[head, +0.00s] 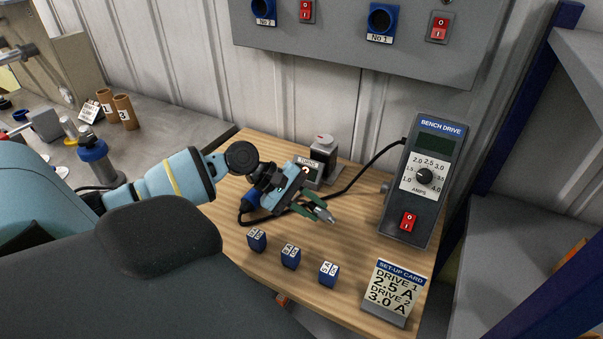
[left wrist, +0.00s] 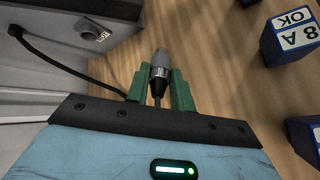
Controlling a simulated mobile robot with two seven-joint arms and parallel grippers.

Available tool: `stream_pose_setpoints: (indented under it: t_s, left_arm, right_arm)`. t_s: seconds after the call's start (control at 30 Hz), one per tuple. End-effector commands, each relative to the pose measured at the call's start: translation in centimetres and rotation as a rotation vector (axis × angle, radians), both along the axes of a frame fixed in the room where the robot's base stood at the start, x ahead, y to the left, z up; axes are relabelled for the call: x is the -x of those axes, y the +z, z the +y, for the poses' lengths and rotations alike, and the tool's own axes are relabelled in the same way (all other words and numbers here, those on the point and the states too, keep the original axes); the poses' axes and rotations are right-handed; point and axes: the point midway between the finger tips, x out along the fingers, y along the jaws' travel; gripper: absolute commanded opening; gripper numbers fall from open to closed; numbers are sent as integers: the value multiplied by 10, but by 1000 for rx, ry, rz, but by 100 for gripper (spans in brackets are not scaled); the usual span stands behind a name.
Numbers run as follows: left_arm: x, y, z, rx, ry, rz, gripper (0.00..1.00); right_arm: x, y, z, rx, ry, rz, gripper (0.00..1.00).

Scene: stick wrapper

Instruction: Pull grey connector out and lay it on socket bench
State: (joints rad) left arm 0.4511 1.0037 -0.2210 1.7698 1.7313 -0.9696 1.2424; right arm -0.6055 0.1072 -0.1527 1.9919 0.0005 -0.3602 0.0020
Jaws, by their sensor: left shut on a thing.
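My left gripper (head: 322,207) has green fingers, and they are shut on the grey connector (head: 328,217). In the left wrist view the same gripper (left wrist: 160,90) pinches the connector (left wrist: 159,64) between its fingers. Its metal tip points away from the gripper, over bare wood, and touches no socket that I can see. A dark cable leaves its rear end. The wooden bench (head: 350,235) lies below; I cannot tell the exact height above it. The bench drive (head: 421,180) stands right of the gripper, with a round fitting on its left side. My right gripper is not in view.
Several blue marked blocks (head: 290,257) stand along the bench's front, with a set-up card (head: 395,292) at the front right. A small grey device (head: 323,158) stands behind the gripper. A black cable (head: 368,168) runs from the drive. Bare wood lies between gripper and card.

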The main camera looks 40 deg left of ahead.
Motion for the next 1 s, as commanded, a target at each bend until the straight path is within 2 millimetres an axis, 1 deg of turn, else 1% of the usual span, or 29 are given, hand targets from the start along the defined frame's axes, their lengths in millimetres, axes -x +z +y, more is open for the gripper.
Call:
stream_pose_setpoints:
  t_s: [0.1, 0.33, 0.4, 0.57, 0.9, 0.93, 1.0]
  left_arm:
    - [-3, -1, -13, 2, -2, -3, 0]
    - [-8, -2, -33, 2, -2, -3, 0]
    - [-7, -8, -31, 2, 1, 1, 0]
    - [-7, -14, -31, 1, 0, -1, 0]
    - [-7, -16, -31, 1, -1, -1, 0]
    - [-7, -16, -31, 1, -1, -1, 26]
    - [-7, -16, -31, 1, -1, -1, 35]
  right_arm:
    - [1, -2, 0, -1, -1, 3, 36]
    - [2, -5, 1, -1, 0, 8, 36]
    - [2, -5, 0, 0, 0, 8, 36]
    - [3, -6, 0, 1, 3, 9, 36]
    - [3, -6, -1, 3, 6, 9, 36]
    - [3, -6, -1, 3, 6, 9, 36]
    - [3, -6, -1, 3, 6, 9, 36]
